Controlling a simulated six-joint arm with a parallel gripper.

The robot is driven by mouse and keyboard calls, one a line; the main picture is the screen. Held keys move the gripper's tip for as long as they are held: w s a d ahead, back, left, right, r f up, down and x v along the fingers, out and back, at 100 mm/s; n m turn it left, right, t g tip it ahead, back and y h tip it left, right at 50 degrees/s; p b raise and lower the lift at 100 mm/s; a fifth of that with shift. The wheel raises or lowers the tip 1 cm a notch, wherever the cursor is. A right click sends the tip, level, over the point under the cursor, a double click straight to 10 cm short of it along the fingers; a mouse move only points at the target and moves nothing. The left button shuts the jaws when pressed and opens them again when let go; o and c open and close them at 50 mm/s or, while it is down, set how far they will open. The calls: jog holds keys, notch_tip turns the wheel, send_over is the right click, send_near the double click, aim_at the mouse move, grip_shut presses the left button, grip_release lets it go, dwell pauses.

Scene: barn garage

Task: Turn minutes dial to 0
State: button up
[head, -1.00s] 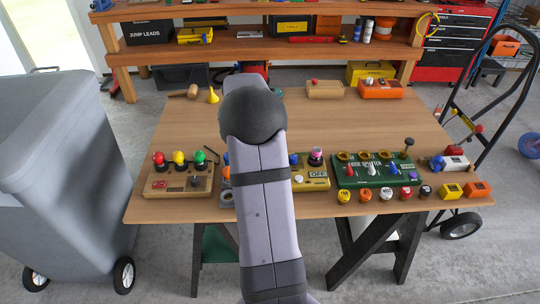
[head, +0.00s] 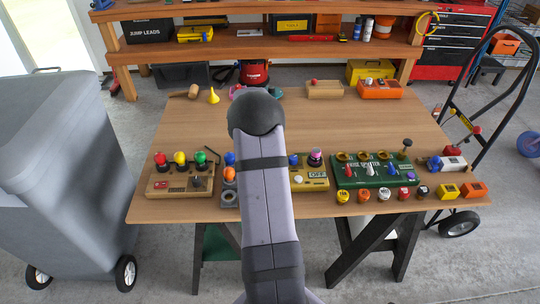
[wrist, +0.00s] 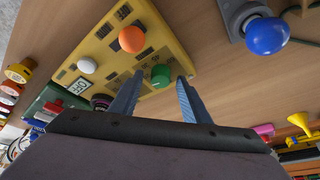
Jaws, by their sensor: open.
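A yellow panel (wrist: 105,50) with an orange knob (wrist: 131,39), a white knob (wrist: 87,65), a green knob (wrist: 161,75) and a small display fills the upper left of the wrist view. No minutes label is legible, so I cannot tell which knob is the minutes dial. My gripper (wrist: 160,79) is open, its two blue-grey fingers on either side of the green knob in the picture. I cannot tell whether they touch it. In the head view the panel (head: 318,185) is partly hidden by my arm; its display reads OFF. My gripper is hidden there.
A blue knob on a grey base (wrist: 266,36) is right of the panel in the wrist view. On the workbench (head: 380,125), a wooden box with coloured knobs (head: 180,180) stands left and a green panel (head: 375,172) right. The bench's middle is mostly clear.

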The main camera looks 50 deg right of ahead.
jog(key=c, duration=1)
jog(key=shift+c, duration=0.2)
